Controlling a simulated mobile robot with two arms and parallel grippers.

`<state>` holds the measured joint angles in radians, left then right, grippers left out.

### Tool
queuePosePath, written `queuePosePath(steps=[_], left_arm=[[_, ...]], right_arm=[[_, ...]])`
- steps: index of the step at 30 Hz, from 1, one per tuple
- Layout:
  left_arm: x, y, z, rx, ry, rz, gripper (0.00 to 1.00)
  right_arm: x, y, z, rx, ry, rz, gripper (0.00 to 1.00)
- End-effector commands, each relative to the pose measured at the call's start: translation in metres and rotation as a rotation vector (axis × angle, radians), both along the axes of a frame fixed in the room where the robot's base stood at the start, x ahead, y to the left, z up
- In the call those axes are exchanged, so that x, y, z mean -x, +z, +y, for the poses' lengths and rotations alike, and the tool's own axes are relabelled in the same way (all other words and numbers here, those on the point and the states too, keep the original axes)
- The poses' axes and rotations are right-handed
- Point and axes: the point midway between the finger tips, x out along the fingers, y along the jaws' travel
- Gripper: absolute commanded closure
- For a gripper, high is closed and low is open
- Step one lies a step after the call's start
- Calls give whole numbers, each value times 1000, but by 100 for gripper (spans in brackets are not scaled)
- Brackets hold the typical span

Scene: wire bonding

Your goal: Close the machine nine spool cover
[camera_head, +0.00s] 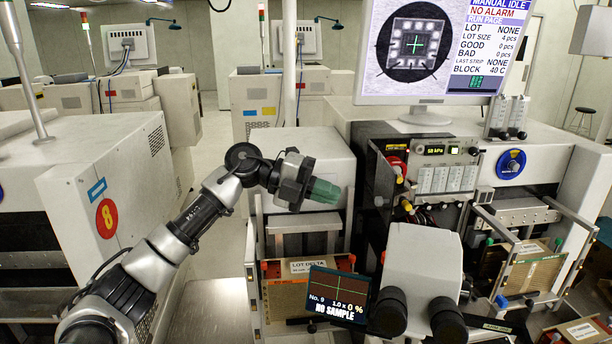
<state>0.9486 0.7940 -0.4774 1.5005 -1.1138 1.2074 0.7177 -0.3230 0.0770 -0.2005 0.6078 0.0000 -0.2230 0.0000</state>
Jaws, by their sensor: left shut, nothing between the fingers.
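Machine nine (425,125) stands at centre and right, with a small "No. 9" display (338,296) reading "NO SAMPLE" low on its front. I cannot make out for sure which part is the spool cover or whether it stands open. A pale box-shaped housing (318,143) forms the machine's upper left part. My left gripper (324,191) has green fingers, shut and empty, and shows in front of this housing, pointing right. Whether it touches the housing cannot be told. My right gripper is not in view.
A monitor (425,99) stands on top of the machine. A microscope head with black eyepieces (387,312) juts out at front centre. Strip magazines (300,287) sit low at left, with more at right (535,275). Machine eight (120,190) stands left, across an aisle.

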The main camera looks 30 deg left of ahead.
Motion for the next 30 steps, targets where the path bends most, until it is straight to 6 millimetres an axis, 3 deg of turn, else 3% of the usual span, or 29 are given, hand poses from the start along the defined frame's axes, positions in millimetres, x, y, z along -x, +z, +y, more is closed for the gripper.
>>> queuePosePath(steps=[3, 9, 21, 30], left_arm=[[-7, -3, -24, 1, -3, 3, 100], [-16, -2, -50, 2, -1, 2, 100], [-19, -5, -59, 0, 1, 2, 100], [-22, -4, -67, 0, 2, 1, 100]], right_arm=[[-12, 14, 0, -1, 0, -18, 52], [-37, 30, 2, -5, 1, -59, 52], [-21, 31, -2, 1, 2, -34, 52], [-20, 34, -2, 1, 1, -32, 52]])
